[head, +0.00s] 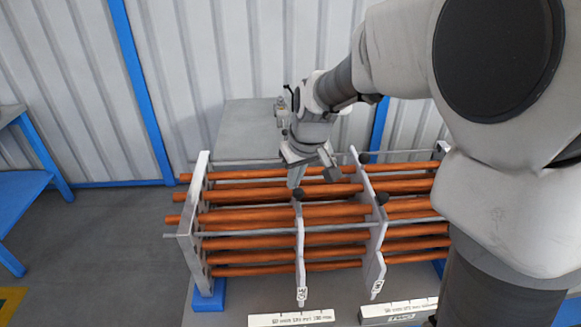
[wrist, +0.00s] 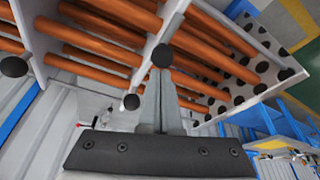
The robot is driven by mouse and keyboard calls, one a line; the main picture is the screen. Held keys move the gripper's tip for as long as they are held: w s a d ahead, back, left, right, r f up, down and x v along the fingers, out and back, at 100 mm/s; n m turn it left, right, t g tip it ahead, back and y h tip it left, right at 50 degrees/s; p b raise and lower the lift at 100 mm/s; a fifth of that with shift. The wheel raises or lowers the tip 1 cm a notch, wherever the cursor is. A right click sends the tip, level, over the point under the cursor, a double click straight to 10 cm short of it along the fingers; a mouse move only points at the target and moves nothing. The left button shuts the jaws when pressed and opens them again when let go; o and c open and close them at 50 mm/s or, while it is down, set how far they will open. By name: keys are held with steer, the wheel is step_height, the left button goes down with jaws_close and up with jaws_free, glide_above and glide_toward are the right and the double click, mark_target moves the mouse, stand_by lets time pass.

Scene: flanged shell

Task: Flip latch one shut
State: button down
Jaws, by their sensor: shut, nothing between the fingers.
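My gripper (head: 296,178) is shut and empty, pointing down at the upper edge of the left pale upright plate (head: 300,245). A black ball knob (head: 298,194) shows just below the fingertips. In the wrist view a black knob (wrist: 161,55) lies right at the tips of my closed gripper (wrist: 160,78); I cannot tell whether they touch. A second knob (wrist: 131,102) is beside the fingers. The right plate (head: 376,240) has a knob (head: 382,198) and another (head: 364,157) behind it. Which knob belongs to latch one is unclear.
Orange tubes (head: 250,211) run through the plates and a perforated end plate (head: 200,225). Two label strips lie in front, the left one (head: 291,318) unreadable, the right one (head: 398,312) apparently marked TWO. A blue bench (head: 20,190) stands left; the floor between is clear.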

steer(key=shift+s+b, duration=0.45)
steer(key=shift+s, duration=1.35)
steer(key=p+v, duration=0.1)
steer(key=v, duration=1.6)
steer(key=shift+s+r, duration=0.15)
steer(key=shift+r, duration=0.05)
steer(key=shift+d, duration=0.1)
steer(key=s+d+f+m+t, duration=0.1)
steer(key=s+d+f+m, duration=0.1)
steer(key=s, duration=0.5)
steer(key=s+d+f+m+t+h, duration=0.1)
steer(key=s+d+f+m, duration=0.1)
steer(key=s+d+f, duration=0.2)
steer(key=s+f, duration=0.1)
steer(key=s, duration=0.1)
steer(key=shift+s+d+f+m, duration=0.2)
steer(key=shift+s+d+m, duration=0.1)
steer(key=shift+s+d, duration=0.1)
